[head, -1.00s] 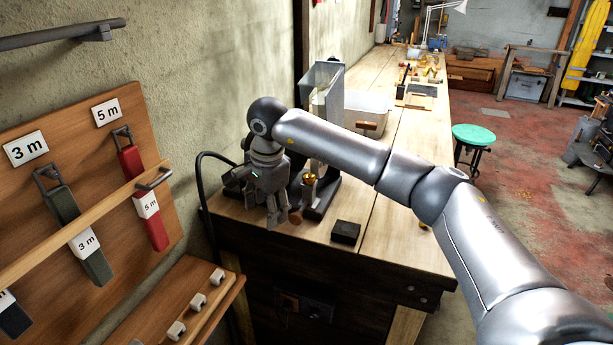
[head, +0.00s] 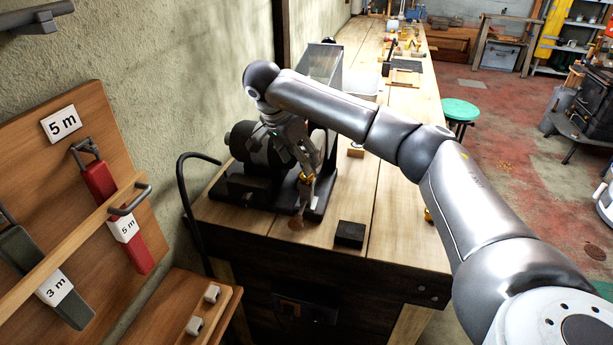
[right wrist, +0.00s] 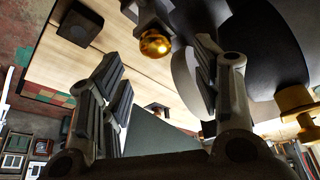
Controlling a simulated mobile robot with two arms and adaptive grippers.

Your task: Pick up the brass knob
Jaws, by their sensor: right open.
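A round, shiny brass knob (right wrist: 155,43) shows in the right wrist view, beside a dark block and between my spread fingertips. In the head view a brass piece (head: 306,178) shows at the front of the dark bench grinder (head: 262,165), just below my fingers. My right gripper (head: 309,165) points down in front of the grinder. Its fingers are apart in the right wrist view (right wrist: 158,60), with nothing held. I cannot tell whether a finger touches the knob. My left gripper is not in view.
The wooden bench (head: 385,230) carries a small black block (head: 349,234) right of the grinder. A small copper-brown disc (head: 296,223) is near the grinder's front. A tool board (head: 110,190) is on the left. A green stool (head: 460,109) stands beyond the bench.

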